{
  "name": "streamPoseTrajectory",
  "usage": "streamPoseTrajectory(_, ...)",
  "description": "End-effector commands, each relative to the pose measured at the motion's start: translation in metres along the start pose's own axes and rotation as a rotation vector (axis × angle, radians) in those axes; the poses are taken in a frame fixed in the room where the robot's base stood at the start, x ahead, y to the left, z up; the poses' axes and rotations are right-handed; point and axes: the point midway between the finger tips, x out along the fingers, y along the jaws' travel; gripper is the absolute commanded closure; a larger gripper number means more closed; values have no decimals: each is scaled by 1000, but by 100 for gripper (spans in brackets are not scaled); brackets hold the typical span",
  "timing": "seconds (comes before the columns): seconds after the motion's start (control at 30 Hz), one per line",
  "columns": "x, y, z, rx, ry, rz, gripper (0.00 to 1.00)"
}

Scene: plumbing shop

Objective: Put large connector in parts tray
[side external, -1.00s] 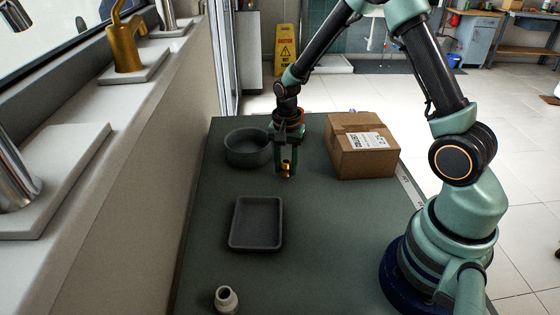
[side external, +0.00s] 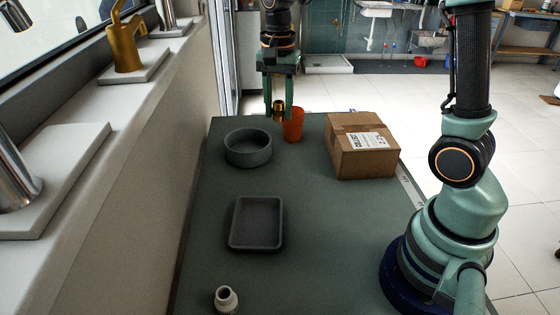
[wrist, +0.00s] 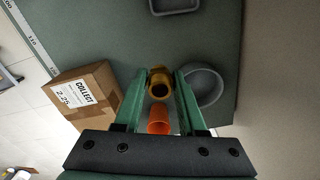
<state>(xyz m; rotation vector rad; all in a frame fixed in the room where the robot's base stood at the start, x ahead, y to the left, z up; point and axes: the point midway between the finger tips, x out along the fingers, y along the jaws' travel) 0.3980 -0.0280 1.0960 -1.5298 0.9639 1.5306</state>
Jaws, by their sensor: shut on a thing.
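My gripper (side external: 278,115) is shut on a brass-coloured fitting (side external: 279,107) and holds it high over the far part of the table. The fitting's round opening shows between my fingertips in the wrist view (wrist: 159,83). A dark grey rectangular tray (side external: 233,226) lies empty nearer the camera. Its edge shows at the top of the wrist view (wrist: 172,11). A pale grey stepped connector (side external: 227,299) stands at the near end of the table. Which of the two fittings is the large connector, I cannot tell.
A round grey bowl (side external: 248,160) sits at the far left. An orange cup (side external: 294,125) stands behind it to the right, close to my gripper in the picture. A cardboard box (side external: 362,150) stands at the right. The table (side external: 310,235) right of the tray is clear.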

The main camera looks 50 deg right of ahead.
Motion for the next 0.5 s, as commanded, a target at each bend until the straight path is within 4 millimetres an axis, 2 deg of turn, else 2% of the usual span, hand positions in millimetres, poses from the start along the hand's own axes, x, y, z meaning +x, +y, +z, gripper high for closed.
streamPoseTrajectory(0.03, -2, -6, 20, -21, 1, -2, 100)
streamPoseTrajectory(0.1, -3, -10, 47, -38, 1, -1, 100)
streamPoseTrajectory(0.3, -5, -14, 112, -73, 1, -2, 100)
streamPoseTrajectory(0.4, -5, -13, 132, -83, 0, -1, 100)
streamPoseTrajectory(0.5, -3, -12, 142, -86, 0, -1, 100)
